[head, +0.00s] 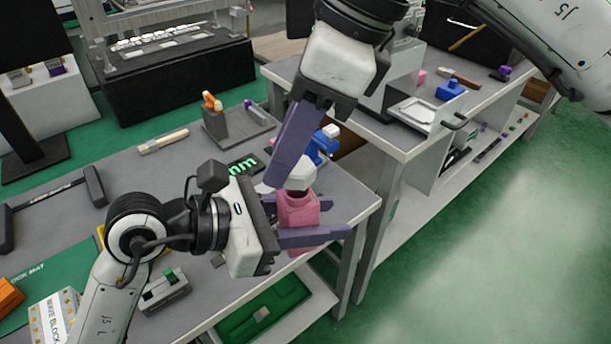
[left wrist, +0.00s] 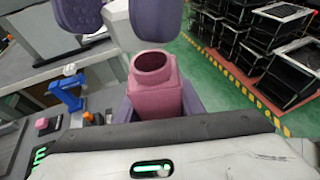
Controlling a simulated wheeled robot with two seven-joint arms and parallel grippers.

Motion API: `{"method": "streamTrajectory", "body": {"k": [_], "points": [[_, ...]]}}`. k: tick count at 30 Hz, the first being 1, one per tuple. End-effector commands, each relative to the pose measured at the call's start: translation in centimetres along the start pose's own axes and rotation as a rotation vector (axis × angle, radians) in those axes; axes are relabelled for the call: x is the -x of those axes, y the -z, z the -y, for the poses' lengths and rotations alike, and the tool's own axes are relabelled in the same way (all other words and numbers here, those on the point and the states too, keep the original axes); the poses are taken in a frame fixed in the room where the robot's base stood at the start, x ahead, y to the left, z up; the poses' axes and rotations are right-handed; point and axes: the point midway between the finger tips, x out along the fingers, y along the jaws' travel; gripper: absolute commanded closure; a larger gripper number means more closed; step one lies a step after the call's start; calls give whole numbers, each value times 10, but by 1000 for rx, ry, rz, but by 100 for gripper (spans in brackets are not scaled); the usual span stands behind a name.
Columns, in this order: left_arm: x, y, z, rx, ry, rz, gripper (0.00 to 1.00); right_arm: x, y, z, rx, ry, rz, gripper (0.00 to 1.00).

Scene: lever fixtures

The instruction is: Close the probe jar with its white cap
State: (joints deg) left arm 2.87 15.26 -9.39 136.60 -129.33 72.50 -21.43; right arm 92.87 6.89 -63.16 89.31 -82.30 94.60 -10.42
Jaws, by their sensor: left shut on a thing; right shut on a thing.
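The probe jar is a pink, square-shouldered jar (head: 298,212) with a round, open mouth. It stands upright between the purple fingers of my left gripper (head: 328,219), which is shut on it. The jar also shows in the left wrist view (left wrist: 154,84), its mouth uncovered. My right gripper (head: 289,172) comes from above and is shut on the white cap (head: 301,178). The cap is just above the jar's mouth in the head view. In the left wrist view the white cap (left wrist: 155,22) shows between the right gripper's purple fingers, apart from the mouth. The right fingers partly hide it.
A blue fixture (head: 325,142) stands behind the jar on the grey table. A grey block with an orange lever (head: 212,102) is further left. A grey lever box (head: 165,291) is at the front. A second table with a white tray (head: 415,112) is at the right.

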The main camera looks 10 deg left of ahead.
Motion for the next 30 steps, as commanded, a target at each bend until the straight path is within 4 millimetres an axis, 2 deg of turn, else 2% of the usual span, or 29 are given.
{"method": "streamTrajectory", "body": {"k": [11, 21, 30], "points": [[0, 0, 0, 0, 0, 1, 100, -1, 1, 0, -1, 0, 0, 91], [0, 0, 0, 0, 0, 1, 100, -16, 7, 0, -1, 0, 0, 91], [0, 0, 0, 0, 0, 1, 100, -17, 7, 0, 0, 1, 0, 91]]}}
